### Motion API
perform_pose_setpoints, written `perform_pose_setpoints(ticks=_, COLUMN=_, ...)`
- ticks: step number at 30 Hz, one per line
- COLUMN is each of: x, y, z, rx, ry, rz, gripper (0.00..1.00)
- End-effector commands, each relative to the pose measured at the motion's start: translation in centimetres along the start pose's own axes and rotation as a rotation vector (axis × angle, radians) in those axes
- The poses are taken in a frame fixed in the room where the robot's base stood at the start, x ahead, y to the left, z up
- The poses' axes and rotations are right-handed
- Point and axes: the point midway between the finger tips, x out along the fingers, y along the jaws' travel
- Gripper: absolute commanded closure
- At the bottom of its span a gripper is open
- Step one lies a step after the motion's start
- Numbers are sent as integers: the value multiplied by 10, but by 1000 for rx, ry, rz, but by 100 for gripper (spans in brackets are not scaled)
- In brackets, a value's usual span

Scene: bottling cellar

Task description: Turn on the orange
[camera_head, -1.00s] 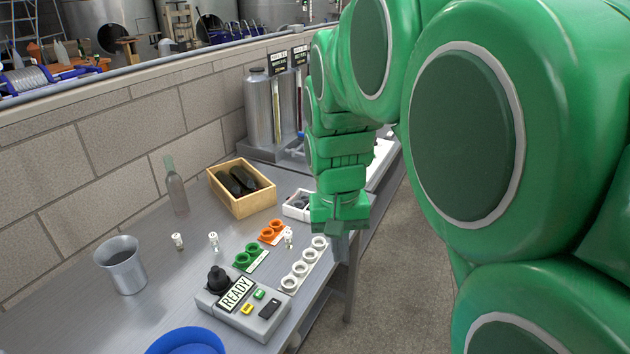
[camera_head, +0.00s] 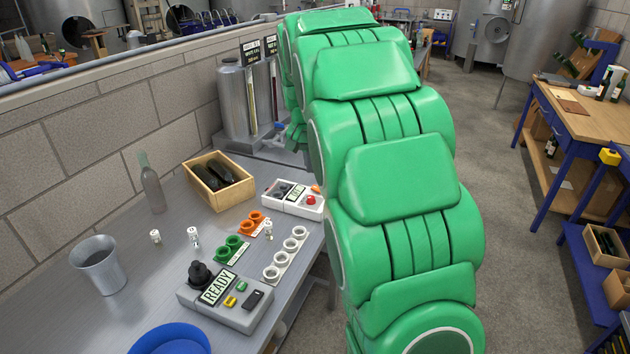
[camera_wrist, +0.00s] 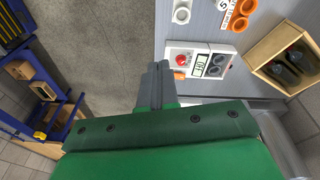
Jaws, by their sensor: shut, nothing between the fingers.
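A white control box (camera_head: 291,200) stands near the right edge of the steel bench, with a red button (camera_head: 310,200), a display (camera_head: 297,192) that seems to read OFF, and dark knobs. A small orange part (camera_head: 316,188) shows at its far right corner. In the wrist view the box (camera_wrist: 212,50) lies right of my gripper (camera_wrist: 158,68), with the orange part (camera_wrist: 179,74) close beside the fingertips. Whether they touch I cannot tell. My gripper is shut and empty. In the head view my arm hides the fingers.
An orange two-ring holder (camera_head: 254,224), a green one (camera_head: 228,248) and a white rack (camera_head: 284,255) stand nearby. A grey READY box (camera_head: 240,312), wooden crate (camera_head: 238,193), bottle (camera_head: 151,185) and steel canisters (camera_head: 236,98) are also on the bench.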

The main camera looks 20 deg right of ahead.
Motion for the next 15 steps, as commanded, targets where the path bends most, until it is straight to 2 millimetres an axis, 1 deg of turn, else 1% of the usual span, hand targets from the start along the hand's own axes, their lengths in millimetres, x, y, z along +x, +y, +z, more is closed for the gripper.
perform_pose_setpoints(ticks=1, x=5, y=-2, z=-14, rx=14, ry=9, rz=-1, gripper=100)
perform_pose_setpoints(ticks=3, x=12, y=-5, z=-30, rx=33, ry=20, rz=-3, gripper=100)
perform_pose_setpoints(ticks=8, x=28, y=-12, z=-66, rx=77, ry=47, rz=-9, gripper=100)
perform_pose_setpoints(ticks=15, x=57, y=-19, z=-117, rx=141, ry=82, rz=-21, gripper=100)
